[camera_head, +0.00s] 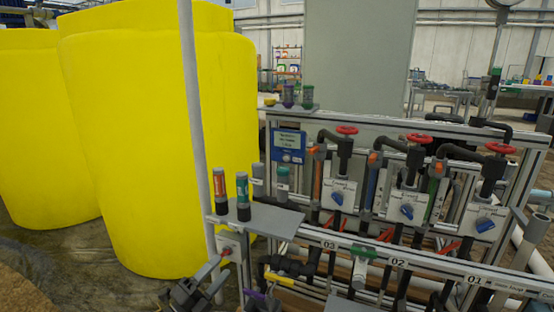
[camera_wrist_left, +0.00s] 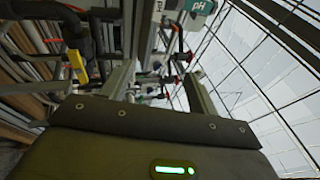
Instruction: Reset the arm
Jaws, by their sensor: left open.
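My left gripper (camera_head: 198,287) is low in the head view, left of centre, in front of the skid's left end. It is open, with nothing seen between its fingers. In the left wrist view the gripper (camera_wrist_left: 160,88) shows its two fingers standing apart, with skid pipes and frame beyond them. My right gripper is in neither view.
A grey shelf (camera_head: 262,220) holds probes with orange (camera_head: 221,186) and teal (camera_head: 242,188) bands close above the gripper. An upright post (camera_head: 196,120) and yellow tanks (camera_head: 150,130) stand behind. Red-handled valves (camera_head: 418,138) and pipes fill the right side.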

